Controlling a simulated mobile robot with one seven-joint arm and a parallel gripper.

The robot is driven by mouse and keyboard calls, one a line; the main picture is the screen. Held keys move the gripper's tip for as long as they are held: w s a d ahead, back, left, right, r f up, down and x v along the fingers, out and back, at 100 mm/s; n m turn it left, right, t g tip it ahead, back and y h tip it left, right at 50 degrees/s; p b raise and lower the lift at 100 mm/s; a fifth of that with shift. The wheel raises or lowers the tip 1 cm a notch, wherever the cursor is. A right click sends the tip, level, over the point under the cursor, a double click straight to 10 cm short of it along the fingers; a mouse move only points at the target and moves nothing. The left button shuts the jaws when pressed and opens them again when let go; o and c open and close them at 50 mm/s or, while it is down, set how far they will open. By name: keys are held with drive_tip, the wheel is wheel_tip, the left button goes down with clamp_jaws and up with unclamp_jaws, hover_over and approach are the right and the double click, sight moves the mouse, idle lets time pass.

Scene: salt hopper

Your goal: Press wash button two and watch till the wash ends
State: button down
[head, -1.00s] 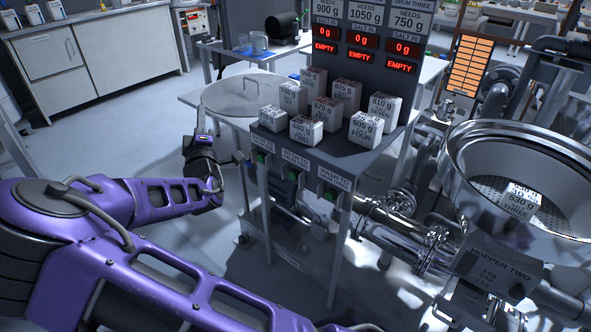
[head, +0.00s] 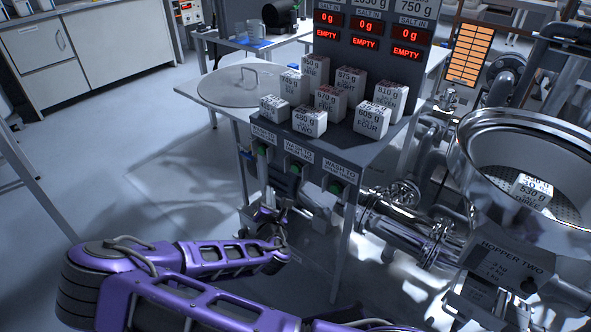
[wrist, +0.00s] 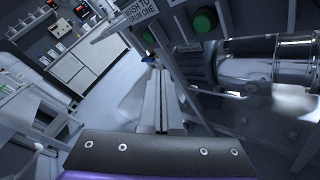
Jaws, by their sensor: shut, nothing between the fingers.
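Three green wash buttons sit in a row on the front edge of the stand, below labels. Wash button two (head: 296,169) is the middle one, under a "WASH TO" label; it also seems to show in the wrist view (wrist: 205,20), right of the button labelled drum one (wrist: 148,37). My gripper (wrist: 158,75) is shut and empty, its fingers pointing toward the stand, below the buttons and apart from them. In the head view the gripper is low in front of the stand, partly hidden by my wrist. The drum displays (head: 367,36) read 0 g and EMPTY in red.
Several white numbered salt blocks (head: 310,122) stand on the stand's shelf (head: 312,145). Hopper two (head: 510,255), with block three (head: 532,192) inside, and steel piping (head: 400,235) are on the right. Floor at left is clear.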

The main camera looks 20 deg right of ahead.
drive_tip(key=w+d, duration=0.5)
drive_tip(key=d, duration=0.2)
idle(0.5)
drive_tip(key=shift+w+d, duration=0.15)
idle(1.8)
drive_tip(key=shift+w+d, duration=0.2)
drive_tip(key=shift+d, duration=0.05)
drive_tip(key=shift+w+d, duration=0.25)
drive_tip(key=shift+d, duration=0.05)
idle(0.7)
drive_tip(key=shift+a, duration=0.1)
drive_tip(key=shift+s+a, duration=0.5)
drive_tip(key=shift+a, duration=0.05)
drive_tip(key=shift+s+a, duration=0.75)
drive_tip(key=shift+a, duration=0.3)
drive_tip(key=shift+s+a, duration=0.75)
drive_tip(key=shift+a, duration=0.25)
